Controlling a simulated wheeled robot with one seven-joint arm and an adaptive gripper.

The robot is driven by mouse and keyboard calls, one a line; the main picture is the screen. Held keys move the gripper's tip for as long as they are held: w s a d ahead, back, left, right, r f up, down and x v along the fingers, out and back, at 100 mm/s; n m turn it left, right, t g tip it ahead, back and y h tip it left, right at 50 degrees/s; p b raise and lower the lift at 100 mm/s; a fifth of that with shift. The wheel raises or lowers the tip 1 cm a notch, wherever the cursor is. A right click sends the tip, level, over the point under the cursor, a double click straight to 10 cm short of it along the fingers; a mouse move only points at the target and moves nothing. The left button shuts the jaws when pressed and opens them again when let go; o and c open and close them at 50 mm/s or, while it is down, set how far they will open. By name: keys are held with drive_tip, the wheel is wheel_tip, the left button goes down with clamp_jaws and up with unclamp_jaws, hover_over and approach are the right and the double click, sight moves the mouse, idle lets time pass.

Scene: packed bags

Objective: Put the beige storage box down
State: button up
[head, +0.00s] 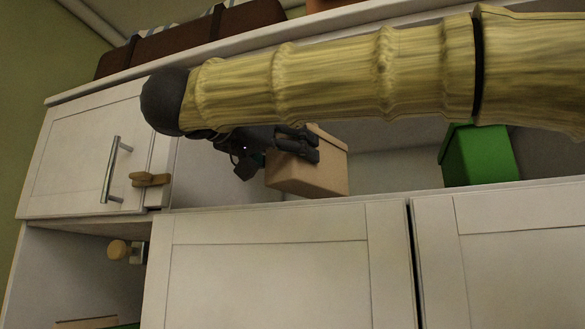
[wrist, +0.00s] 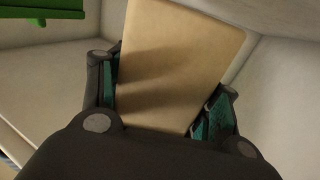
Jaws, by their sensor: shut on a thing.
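The beige storage box (head: 318,172) is in the middle of the head view, inside the opening of a white cabinet. It looks slightly tilted in the head view. My gripper (head: 304,143) is at its upper left side and is shut on it. In the wrist view the box (wrist: 180,62) fills the middle, between the two fingers of my gripper (wrist: 165,110). Whether the box's underside touches the shelf is hidden by the cabinet's front edge.
A green box (head: 478,156) stands in the same opening to the right; it also shows in the wrist view (wrist: 40,10). A white cabinet door (head: 85,155) with a metal handle is at the left. Brown luggage (head: 170,45) lies on top. Shelf between the boxes looks free.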

sight(293, 186)
drive_tip(key=shift+w+d+f, duration=0.1)
drive_tip(key=shift+w+f, duration=0.05)
drive_tip(key=shift+w, duration=0.15)
drive_tip(key=shift+w+d+f+p, duration=0.15)
drive_tip(key=shift+f+p, duration=0.25)
drive_tip(key=shift+f, duration=1.25)
drive_tip(key=shift+f, duration=0.1)
drive_tip(key=o, duration=1)
drive_tip(key=b+v, duration=0.2)
drive_tip(key=v, duration=1)
drive_tip(key=shift+b, duration=0.4)
